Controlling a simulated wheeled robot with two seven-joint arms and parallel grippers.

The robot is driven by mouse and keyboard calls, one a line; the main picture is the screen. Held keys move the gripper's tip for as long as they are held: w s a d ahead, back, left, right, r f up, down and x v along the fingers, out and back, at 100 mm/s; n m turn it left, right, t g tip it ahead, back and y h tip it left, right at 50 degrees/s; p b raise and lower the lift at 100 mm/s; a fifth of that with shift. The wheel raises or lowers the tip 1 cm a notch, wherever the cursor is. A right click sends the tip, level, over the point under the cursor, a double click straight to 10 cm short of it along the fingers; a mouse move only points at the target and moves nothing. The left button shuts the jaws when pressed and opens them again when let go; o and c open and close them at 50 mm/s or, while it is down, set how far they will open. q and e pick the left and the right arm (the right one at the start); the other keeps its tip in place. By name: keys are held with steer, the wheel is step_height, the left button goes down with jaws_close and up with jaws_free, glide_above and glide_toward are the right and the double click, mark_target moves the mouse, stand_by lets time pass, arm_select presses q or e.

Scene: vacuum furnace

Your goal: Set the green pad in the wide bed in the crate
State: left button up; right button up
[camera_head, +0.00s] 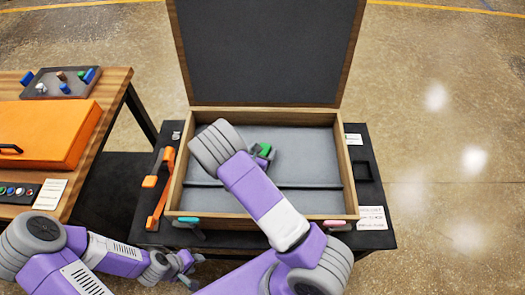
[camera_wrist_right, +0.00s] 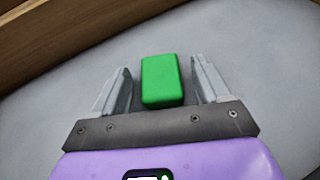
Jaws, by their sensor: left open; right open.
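The green pad (camera_head: 264,150) lies on the grey floor of the open wooden crate (camera_head: 345,190), in the far section behind a dark divider line. In the right wrist view the green pad (camera_wrist_right: 161,80) sits between the two fingers of my right gripper (camera_wrist_right: 163,82), with a gap on each side. My right gripper (camera_head: 262,157) is open, low inside the crate, and partly hidden by its own arm. My left gripper (camera_head: 188,268) is open and empty, in front of the crate at its near left.
The crate's lid (camera_head: 265,50) stands open at the back. An orange case (camera_head: 45,135) and a small tray of parts (camera_head: 62,82) lie on the wooden table at left. An orange strap or tool (camera_head: 158,185) lies beside the crate. The black stand (camera_head: 375,195) has labels at right.

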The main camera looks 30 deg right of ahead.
steer(key=shift+r, duration=0.15)
steer(key=p+v, duration=0.3)
steer(key=v, duration=0.7)
steer(key=shift+s+a+r, duration=0.1)
steer(key=shift+s+a, duration=0.05)
steer(key=shift+a, duration=0.15)
steer(key=shift+s+a+r, duration=0.2)
steer(key=shift+s+a, duration=0.2)
steer(key=shift+a, duration=0.1)
